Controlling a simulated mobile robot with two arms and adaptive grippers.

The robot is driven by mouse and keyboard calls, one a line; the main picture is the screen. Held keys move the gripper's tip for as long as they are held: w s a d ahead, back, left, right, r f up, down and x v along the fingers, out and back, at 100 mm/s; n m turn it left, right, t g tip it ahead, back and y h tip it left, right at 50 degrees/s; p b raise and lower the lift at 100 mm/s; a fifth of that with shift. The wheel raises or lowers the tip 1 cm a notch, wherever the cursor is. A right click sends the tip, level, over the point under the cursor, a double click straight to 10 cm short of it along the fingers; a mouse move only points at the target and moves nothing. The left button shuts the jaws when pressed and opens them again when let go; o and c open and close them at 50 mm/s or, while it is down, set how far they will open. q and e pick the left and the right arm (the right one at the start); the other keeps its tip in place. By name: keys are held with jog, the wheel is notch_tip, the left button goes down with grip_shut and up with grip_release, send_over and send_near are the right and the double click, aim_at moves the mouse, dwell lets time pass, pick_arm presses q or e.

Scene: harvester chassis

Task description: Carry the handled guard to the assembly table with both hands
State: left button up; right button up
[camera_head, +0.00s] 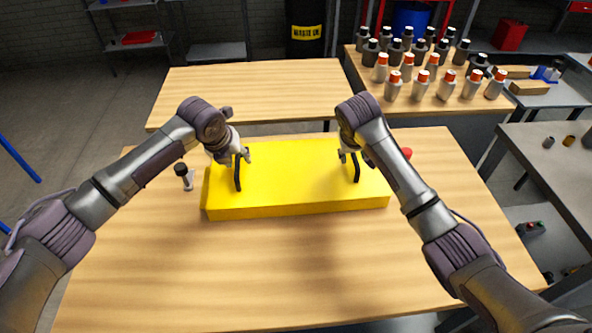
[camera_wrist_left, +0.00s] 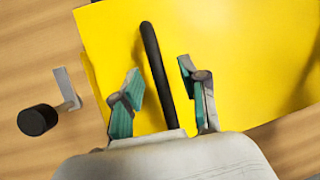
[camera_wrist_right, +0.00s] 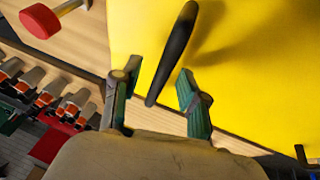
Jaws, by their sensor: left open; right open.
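The yellow guard (camera_head: 298,185) lies flat on the near wooden table (camera_head: 270,265). It has two black upright handles, a left one (camera_head: 238,174) and a right one (camera_head: 357,170). My left gripper (camera_head: 242,156) is open at the left handle; in the left wrist view the handle (camera_wrist_left: 154,55) runs between its spread fingers (camera_wrist_left: 158,78). My right gripper (camera_head: 350,157) is open at the right handle; in the right wrist view the handle's end (camera_wrist_right: 172,52) reaches between its fingers (camera_wrist_right: 158,80). I cannot tell whether any finger touches a handle.
A bare wooden table (camera_head: 255,85) stands behind. A small black-knobbed part (camera_head: 183,175) lies left of the guard, and a red knob (camera_head: 407,153) is at its right. Several bottles (camera_head: 420,85) stand on the back right table. A grey bench (camera_head: 550,165) is at right.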

pick_arm(q)
jog(key=shift+w+d+f, duration=0.1)
jog(key=shift+w+f, duration=0.1)
jog(key=shift+f, duration=0.25)
pick_arm(e)
jog(key=shift+w+f, duration=0.2)
jog(key=shift+f, duration=0.3)
pick_arm(q)
grip_shut()
pick_arm(e)
grip_shut()
pick_arm(q)
jog(key=shift+w+r, duration=0.1)
jog(key=shift+r, duration=0.15)
pick_arm(e)
jog(key=shift+w+r, duration=0.1)
jog(key=shift+r, duration=0.15)
pick_arm(q)
jog(key=shift+w, duration=0.1)
pick_arm(e)
jog(key=shift+w, duration=0.1)
